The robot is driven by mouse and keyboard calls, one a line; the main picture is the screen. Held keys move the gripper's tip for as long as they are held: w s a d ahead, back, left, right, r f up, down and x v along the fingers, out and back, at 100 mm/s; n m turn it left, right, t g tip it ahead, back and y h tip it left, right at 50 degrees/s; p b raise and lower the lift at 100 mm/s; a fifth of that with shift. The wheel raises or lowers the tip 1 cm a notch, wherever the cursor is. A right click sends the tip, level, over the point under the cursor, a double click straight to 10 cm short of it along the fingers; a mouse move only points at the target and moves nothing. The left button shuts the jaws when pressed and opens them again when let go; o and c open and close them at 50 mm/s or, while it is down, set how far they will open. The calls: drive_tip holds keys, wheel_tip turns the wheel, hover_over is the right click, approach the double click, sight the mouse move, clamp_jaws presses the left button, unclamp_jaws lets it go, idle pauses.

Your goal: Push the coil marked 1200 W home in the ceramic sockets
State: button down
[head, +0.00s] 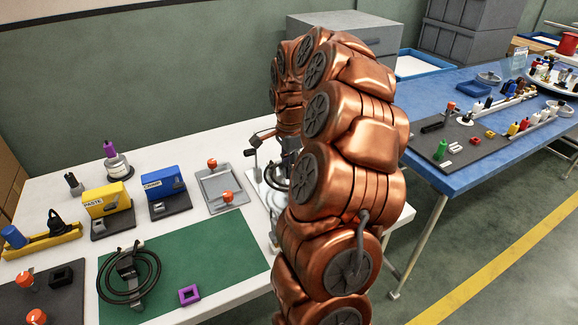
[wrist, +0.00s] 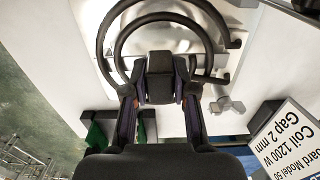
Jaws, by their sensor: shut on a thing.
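In the wrist view my gripper (wrist: 160,88) is shut on the dark block of a black coil (wrist: 165,20). The coil's rings extend beyond the fingertips, and its two ends stick out to the right. I see no wattage mark on it. In the head view my arm hides most of the gripper; part of the held coil (head: 278,177) shows at the arm's left edge. A second black coil (head: 133,277) lies on the green mat (head: 215,255). I cannot make out the ceramic sockets or whether the held coil touches them.
A card (wrist: 285,140) in the wrist view reads "Coil 1200 W Gap 2 mm". On the white table stand a yellow paste box (head: 107,198), a blue box (head: 163,187) and a grey tray (head: 222,190) with orange-knobbed pieces. A purple square ring (head: 189,295) lies on the mat.

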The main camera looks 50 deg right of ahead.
drive_tip(key=shift+f+b, duration=0.3)
drive_tip(key=shift+f, duration=0.2)
drive_tip(key=c, duration=0.8)
unclamp_jaws()
drive_tip(key=shift+c, duration=0.2)
drive_tip(key=shift+r, duration=0.2)
drive_tip(key=shift+r, duration=2.85)
drive_tip(key=shift+r, duration=0.1)
wheel_tip(320, 180, up, 12)
